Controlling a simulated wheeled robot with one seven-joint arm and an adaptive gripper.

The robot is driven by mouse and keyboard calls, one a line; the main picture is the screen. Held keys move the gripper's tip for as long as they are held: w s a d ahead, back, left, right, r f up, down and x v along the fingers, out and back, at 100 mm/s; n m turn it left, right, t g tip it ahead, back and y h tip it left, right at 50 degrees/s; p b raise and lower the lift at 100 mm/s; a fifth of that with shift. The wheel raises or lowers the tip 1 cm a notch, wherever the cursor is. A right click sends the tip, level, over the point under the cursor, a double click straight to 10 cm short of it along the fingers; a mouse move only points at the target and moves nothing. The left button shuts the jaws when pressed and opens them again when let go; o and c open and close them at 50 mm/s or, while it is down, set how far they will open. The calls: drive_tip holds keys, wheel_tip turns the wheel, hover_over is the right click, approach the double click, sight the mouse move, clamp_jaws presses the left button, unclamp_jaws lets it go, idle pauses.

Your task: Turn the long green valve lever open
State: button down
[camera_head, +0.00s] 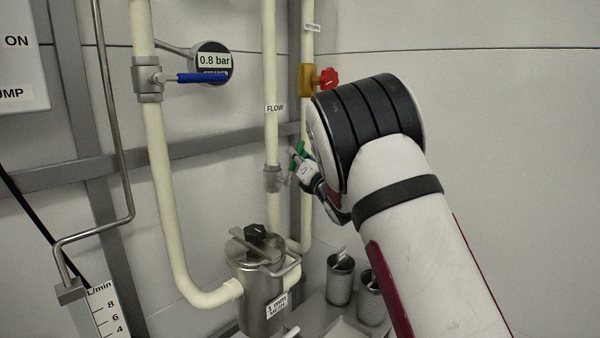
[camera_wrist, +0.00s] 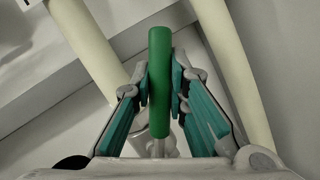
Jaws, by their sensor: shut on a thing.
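The long green valve lever (camera_wrist: 159,85) stands between the two fingers of my gripper (camera_wrist: 160,92) in the wrist view, pointing up in that picture. The teal finger pads press on it from both sides, so my gripper is shut on it. In the head view my gripper (camera_head: 297,162) is at the valve body (camera_head: 272,179) on the pipe labelled FLOW. The lever shows there only as a small green bit, mostly hidden by my gripper and hand.
A blue lever (camera_head: 203,78) sits on the left pipe, beside a 0.8 bar gauge (camera_head: 213,62). A red knob (camera_head: 329,78) on a brass valve (camera_head: 306,80) is above my gripper. A steel filter pot (camera_head: 258,290) and perforated cylinders (camera_head: 340,281) stand below.

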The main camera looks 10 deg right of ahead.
sight(288, 178)
drive_tip(key=shift+s+a+r+n+y+b, duration=0.1)
drive_tip(key=shift+s+a+n+y+b, duration=0.4)
drive_tip(key=shift+n+b, duration=1.15)
drive_tip(key=shift+s+a+r+n+y+b, duration=0.25)
drive_tip(key=shift+a+n+y+b, duration=0.55)
drive_tip(key=shift+b, duration=1.3)
drive_tip(key=shift+s+a+n+y+b, duration=0.4)
drive_tip(key=shift+n+y+b, duration=0.3)
drive_tip(key=shift+n+b, duration=1.1)
drive_tip(key=c, duration=1.6)
unclamp_jaws()
drive_tip(key=shift+s+r, duration=0.1)
drive_tip(key=shift+o, duration=0.2)
drive_tip(key=v, duration=1.2)
